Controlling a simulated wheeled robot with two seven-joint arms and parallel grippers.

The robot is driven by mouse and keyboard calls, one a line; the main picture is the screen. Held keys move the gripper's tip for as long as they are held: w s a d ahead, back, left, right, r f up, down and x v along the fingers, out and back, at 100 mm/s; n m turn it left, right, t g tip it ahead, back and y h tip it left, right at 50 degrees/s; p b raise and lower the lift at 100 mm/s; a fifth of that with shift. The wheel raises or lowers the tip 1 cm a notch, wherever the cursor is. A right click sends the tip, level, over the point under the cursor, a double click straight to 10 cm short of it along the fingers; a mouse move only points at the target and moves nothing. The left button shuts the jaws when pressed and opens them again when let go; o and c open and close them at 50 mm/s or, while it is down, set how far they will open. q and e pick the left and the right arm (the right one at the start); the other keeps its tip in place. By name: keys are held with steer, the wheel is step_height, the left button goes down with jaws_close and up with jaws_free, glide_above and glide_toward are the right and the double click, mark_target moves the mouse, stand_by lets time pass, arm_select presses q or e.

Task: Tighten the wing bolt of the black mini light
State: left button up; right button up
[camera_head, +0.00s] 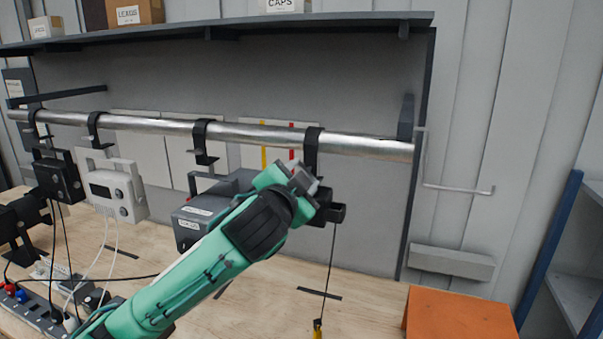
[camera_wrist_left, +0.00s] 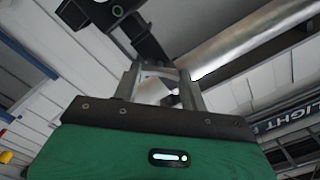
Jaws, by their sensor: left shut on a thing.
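The black mini light (camera_head: 338,213) hangs at the right end of the silver pipe (camera_head: 370,146) from a black hook clamp (camera_head: 312,140). A black part of the light's assembly also shows at the top of the left wrist view (camera_wrist_left: 105,18). My left gripper (camera_head: 304,180) is at the light, just below the pipe, and covers much of it. In the left wrist view its two fingers (camera_wrist_left: 160,85) are shut on a small pale part between them, which looks like the wing bolt. The bolt is hidden in the head view. My right gripper is not in view.
A power strip (camera_head: 38,315) with cables lies at the lower left. An orange box (camera_head: 458,315) stands at the lower right.

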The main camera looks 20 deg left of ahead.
arm_select(q)
steer(key=m+p, duration=0.1)
steer(key=m, duration=2.4)
steer(key=shift+f, duration=0.1)
stand_by(0.3)
steer(key=o, duration=1)
steer(key=shift+s, duration=0.1)
